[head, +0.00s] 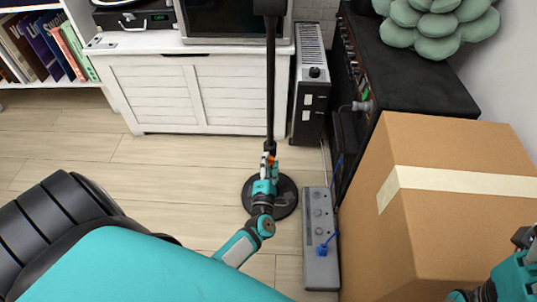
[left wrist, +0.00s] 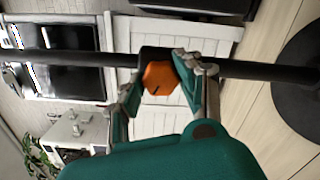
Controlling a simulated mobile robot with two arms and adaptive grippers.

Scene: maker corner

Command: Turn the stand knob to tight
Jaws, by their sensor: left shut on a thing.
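The stand is a black upright pole (head: 271,85) on a round black base (head: 286,200) in the middle of the head view. An orange knob (left wrist: 160,78) with a short dark mark sits on a black collar on the pole. My left gripper (head: 268,168) is at the knob. In the left wrist view its fingers (left wrist: 160,75) are closed on the knob from both sides. No tight or loose marking is readable. My right gripper (head: 472,294) is only partly in view at the lower right corner, away from the stand; its fingertips are cut off.
A grey power strip (head: 318,225) with a blue plug lies on the floor right of the base. A large cardboard box (head: 440,235) stands further right. A white cabinet (head: 200,95) and a dark heater-like unit (head: 311,95) stand behind.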

